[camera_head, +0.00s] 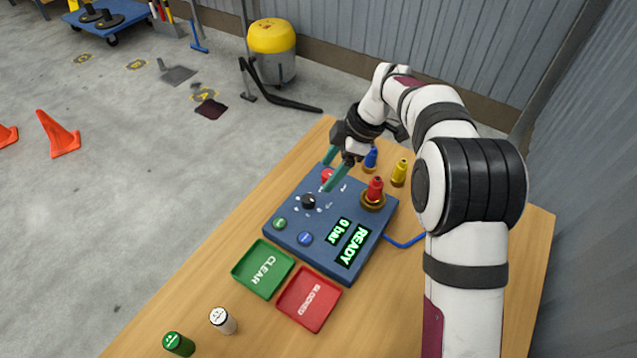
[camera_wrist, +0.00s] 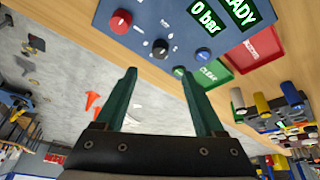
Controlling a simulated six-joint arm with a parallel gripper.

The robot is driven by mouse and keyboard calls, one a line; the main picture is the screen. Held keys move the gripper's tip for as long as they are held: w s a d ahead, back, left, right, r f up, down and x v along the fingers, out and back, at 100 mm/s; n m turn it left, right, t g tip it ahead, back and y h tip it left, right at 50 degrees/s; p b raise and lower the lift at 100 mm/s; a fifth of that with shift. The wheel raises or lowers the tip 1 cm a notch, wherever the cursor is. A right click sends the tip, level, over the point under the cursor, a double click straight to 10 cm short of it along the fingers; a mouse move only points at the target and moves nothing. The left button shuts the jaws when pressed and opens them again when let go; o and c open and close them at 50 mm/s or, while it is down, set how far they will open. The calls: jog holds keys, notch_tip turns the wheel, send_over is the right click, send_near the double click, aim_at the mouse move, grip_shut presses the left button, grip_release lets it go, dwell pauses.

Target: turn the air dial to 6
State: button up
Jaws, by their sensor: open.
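The blue control box (camera_head: 282,238) stands on the wooden table. Its black air dial (camera_head: 308,201) is on the top face, with small white marks around it that are too small to read. The dial also shows in the wrist view (camera_wrist: 160,47), between and beyond my fingertips. The display (camera_head: 349,245) reads "READY" and "0 bar". My gripper (camera_head: 335,171) is open and empty, with green fingers above the far edge of the box, near the red knob (camera_head: 327,175). In the wrist view my gripper (camera_wrist: 160,80) has its fingers spread wide, apart from the dial.
A green button (camera_head: 280,223) and blue button (camera_head: 305,238) sit near the dial. Green CLEAR (camera_head: 240,282) and red BLOCKED (camera_head: 284,308) trays lie in front. Blue (camera_head: 371,157) and yellow (camera_head: 400,172) fittings stand behind.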

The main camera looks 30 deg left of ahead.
aim_at(310, 199)
jog(key=x, duration=1.1)
jog(key=shift+c, duration=0.3)
grip_shut()
